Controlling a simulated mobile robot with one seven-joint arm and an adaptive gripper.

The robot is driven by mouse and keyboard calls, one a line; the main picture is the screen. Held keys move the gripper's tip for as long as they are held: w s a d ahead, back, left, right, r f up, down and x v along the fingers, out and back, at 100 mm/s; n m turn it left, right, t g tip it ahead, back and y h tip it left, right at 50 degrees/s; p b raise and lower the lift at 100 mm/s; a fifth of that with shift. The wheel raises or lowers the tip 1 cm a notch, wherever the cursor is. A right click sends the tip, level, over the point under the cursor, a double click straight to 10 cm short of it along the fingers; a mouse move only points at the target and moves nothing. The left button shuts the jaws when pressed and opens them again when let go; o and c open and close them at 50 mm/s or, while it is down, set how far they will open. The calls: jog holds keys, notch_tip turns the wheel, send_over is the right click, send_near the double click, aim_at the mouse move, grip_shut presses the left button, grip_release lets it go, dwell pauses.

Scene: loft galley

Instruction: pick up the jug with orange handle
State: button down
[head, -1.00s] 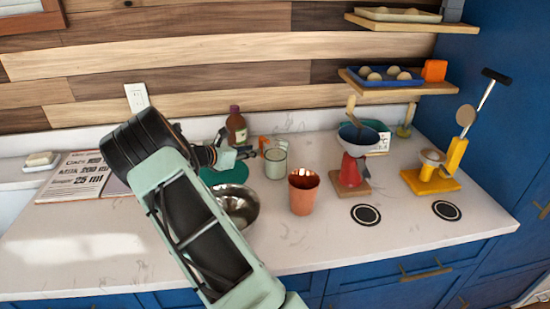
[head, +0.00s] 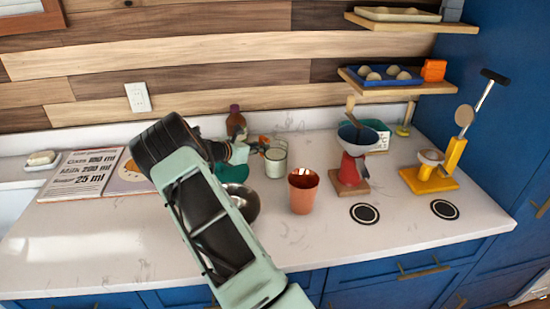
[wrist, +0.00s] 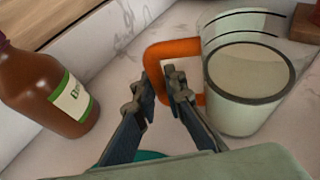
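The jug (head: 276,162) is a clear cup with pale contents and dark bands, standing upright on the counter. In the wrist view the jug (wrist: 245,85) is at the right, with its orange handle (wrist: 172,48) pointing left toward my gripper (wrist: 157,78). My gripper is open, one finger on each side of the handle's outer bar; the right finger appears to reach into the handle's loop. I cannot tell whether either finger touches it. In the head view my gripper (head: 255,149) is just left of the jug, and my arm partly hides this area.
A brown bottle (wrist: 45,90) stands left of my gripper. A copper cup (head: 303,191) stands to the jug's right and a metal bowl (head: 244,203) in front, partly behind my arm. A red-based funnel stand (head: 350,170) is farther right. The front counter is clear.

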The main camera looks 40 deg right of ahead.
jog(key=shift+r, duration=0.2)
dwell(0.3)
notch_tip(320, 180, up, 10)
jog(key=shift+f+b, duration=0.1)
jog(key=shift+b, duration=0.25)
jog(key=shift+d, duration=0.1)
dwell(0.4)
